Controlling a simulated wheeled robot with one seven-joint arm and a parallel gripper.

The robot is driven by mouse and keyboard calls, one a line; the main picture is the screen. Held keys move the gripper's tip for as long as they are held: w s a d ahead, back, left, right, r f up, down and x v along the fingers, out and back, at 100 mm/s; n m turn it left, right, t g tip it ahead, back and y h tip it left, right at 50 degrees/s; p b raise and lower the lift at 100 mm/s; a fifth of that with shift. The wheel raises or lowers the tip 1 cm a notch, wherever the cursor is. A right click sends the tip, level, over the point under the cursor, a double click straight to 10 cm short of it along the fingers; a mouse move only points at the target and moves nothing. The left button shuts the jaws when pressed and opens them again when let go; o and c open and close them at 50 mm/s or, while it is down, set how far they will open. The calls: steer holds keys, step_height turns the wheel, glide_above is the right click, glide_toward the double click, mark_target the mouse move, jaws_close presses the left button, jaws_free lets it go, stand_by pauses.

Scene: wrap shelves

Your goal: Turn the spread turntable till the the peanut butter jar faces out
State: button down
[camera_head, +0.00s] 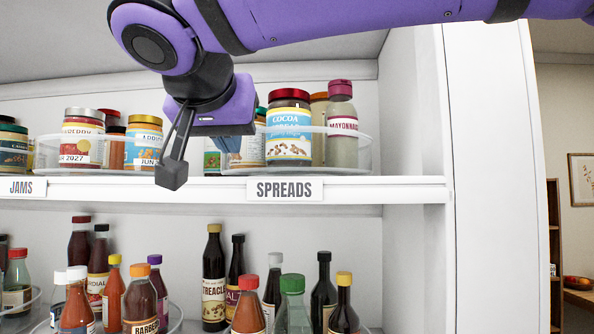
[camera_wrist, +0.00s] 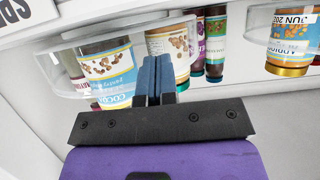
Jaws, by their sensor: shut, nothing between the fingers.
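The spread turntable (camera_head: 240,171) is a clear round tray with a raised rim, above the SPREADS label. A cocoa spread jar (camera_head: 289,135) with a dark red lid faces outward at its front. A mayonnaise bottle (camera_head: 342,135) stands to its right, with an orange-lidded jar (camera_head: 319,110) behind. Another jar (camera_head: 252,148) is partly hidden by my arm; no readable name identifies the peanut butter jar. My gripper (camera_head: 172,174) is shut and empty, left of the cocoa jar. In the wrist view its fingers (camera_wrist: 155,66) overlap the turntable rim (camera_wrist: 130,28); contact is unclear.
A second turntable (camera_head: 60,165) with jam jars stands left, above the JAMS label (camera_head: 21,187). The lower shelf holds several sauce bottles (camera_head: 213,270). The cabinet's right wall (camera_head: 415,110) stands close to the spreads. The shelf edge (camera_head: 385,190) runs below.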

mark_target(267, 146)
steer(key=shift+w+d, duration=0.25)
steer(key=shift+d, duration=0.1)
steer(key=shift+s+d, duration=0.65)
steer(key=shift+d, duration=0.2)
steer(key=shift+d, duration=0.1)
steer(key=shift+s+d, duration=0.15)
steer(key=shift+d, duration=0.35)
steer(key=shift+s+d, duration=0.15)
steer(key=shift+d, duration=0.45)
